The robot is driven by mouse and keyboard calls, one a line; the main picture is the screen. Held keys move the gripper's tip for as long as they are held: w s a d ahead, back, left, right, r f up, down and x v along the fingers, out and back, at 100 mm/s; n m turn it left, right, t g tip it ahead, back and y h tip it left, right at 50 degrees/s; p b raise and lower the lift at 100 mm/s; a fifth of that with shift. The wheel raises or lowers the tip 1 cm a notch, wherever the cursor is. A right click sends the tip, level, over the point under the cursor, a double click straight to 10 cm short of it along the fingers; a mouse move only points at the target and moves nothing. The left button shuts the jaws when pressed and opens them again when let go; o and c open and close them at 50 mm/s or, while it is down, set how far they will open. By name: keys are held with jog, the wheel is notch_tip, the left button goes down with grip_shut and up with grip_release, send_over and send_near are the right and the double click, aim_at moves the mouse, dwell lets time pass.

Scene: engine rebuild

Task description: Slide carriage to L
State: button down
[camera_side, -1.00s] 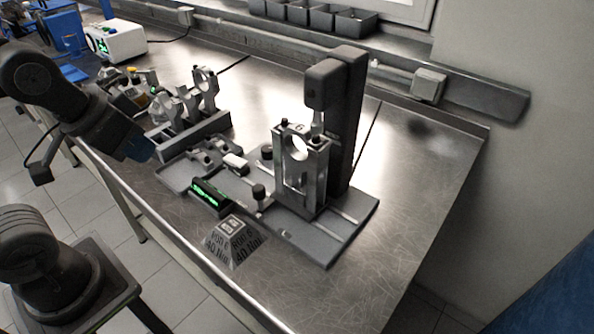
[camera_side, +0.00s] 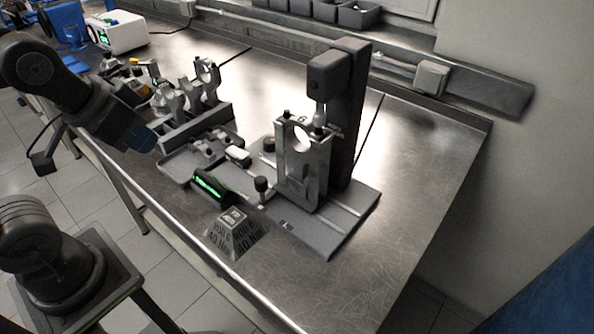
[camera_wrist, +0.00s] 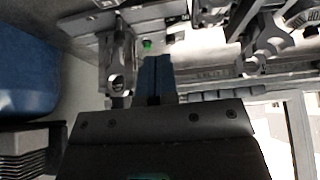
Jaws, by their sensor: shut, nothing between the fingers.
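The carriage (camera_side: 302,168) is a grey upright metal fixture with a round hole, standing on the rail base (camera_side: 330,232) beneath the dark press column (camera_side: 350,110). I cannot read an L mark. My gripper (camera_side: 143,140) is in the air at the left of the side view, by the bench's front edge and well away from the carriage. Its blue fingers are together and empty in the wrist view (camera_wrist: 155,78). A metal fixture with a hole (camera_wrist: 118,62) shows left of the fingers there; I cannot tell if it is the carriage.
A tray (camera_side: 177,172) with small parts, a green-lit display (camera_side: 212,187) and a torque sign (camera_side: 235,236) lie left of the carriage. A rack with ring-ended rods (camera_side: 190,122) stands behind the tray. The bench right of the press is clear.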

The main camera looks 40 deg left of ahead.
aim_at(259, 179)
jog(key=c, duration=1.9)
grip_release()
jog(key=shift+o, duration=0.9)
jog(key=o, duration=0.8)
jog(key=w+d+m+h, duration=0.1)
jog(key=w+d+m, duration=0.1)
jog(key=w+m, duration=0.1)
jog(key=w+d+m+g+h, duration=0.1)
jog(key=w+d+m, duration=0.1)
jog(key=w+m, duration=0.1)
jog(key=w+d+m+g+h, duration=0.1)
jog(key=w+d+m, duration=0.1)
jog(key=w, duration=0.1)
jog(key=shift+w+d+m, duration=0.15)
jog(key=shift+w+m, duration=0.15)
jog(key=shift+m, duration=0.1)
jog(key=x, duration=1.3)
jog(key=shift+s+d+f, duration=0.1)
jog(key=shift+d+f, duration=0.1)
jog(key=shift+f, duration=0.2)
grip_shut()
